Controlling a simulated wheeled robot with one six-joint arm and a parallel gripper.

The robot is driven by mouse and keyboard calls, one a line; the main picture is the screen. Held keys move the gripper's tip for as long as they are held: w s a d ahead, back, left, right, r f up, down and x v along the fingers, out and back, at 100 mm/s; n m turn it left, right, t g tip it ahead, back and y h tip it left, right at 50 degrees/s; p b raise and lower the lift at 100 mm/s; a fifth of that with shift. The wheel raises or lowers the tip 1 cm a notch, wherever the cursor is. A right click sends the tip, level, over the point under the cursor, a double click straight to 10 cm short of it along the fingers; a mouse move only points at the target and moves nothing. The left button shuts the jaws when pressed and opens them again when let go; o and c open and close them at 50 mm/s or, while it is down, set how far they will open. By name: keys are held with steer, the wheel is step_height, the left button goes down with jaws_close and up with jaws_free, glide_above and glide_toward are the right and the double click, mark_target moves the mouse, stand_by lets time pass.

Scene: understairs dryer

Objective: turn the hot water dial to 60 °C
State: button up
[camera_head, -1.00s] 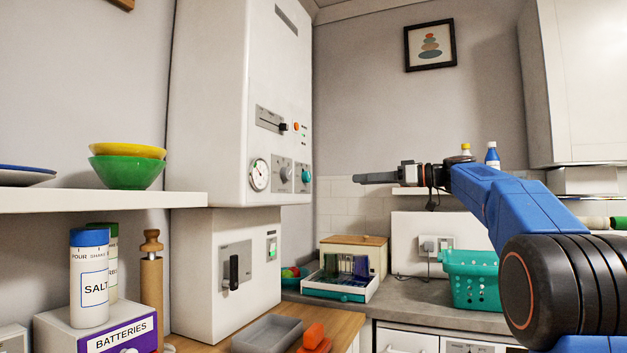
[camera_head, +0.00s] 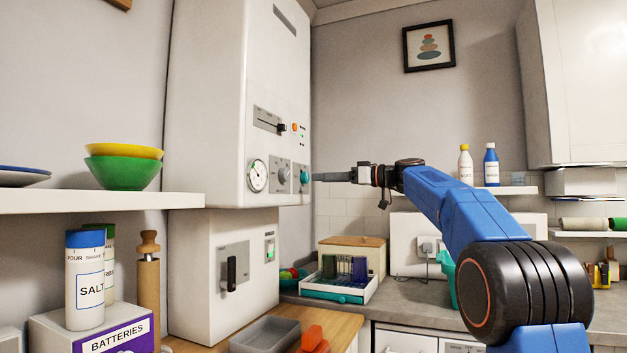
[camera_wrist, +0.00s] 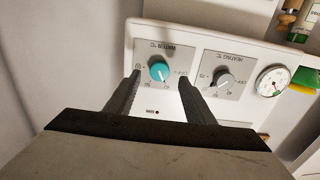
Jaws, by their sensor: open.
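The hot water dial is a teal knob (camera_head: 305,177) on a grey plate low on the white boiler's (camera_head: 225,100) front, near its right edge. In the wrist view the teal knob (camera_wrist: 159,72) sits on a plate marked "WATER °C", upside down; its numbers are too small to read surely. My gripper (camera_head: 318,177) is at the boiler's front by the knob. In the wrist view my gripper (camera_wrist: 160,80) is open, with one finger on each side of the knob in the picture. I cannot tell whether the fingers touch it.
A grey heating dial (camera_head: 284,174) and a round gauge (camera_head: 258,175) sit left of the teal knob. A slider (camera_head: 270,121) is above. A white box with a black lever (camera_head: 231,273) is below the boiler. A wooden-lidded box (camera_head: 352,252) stands on the counter.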

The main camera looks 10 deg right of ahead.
mark_target(307, 178)
steer(key=shift+x, duration=2.35)
steer(key=c, duration=1.1)
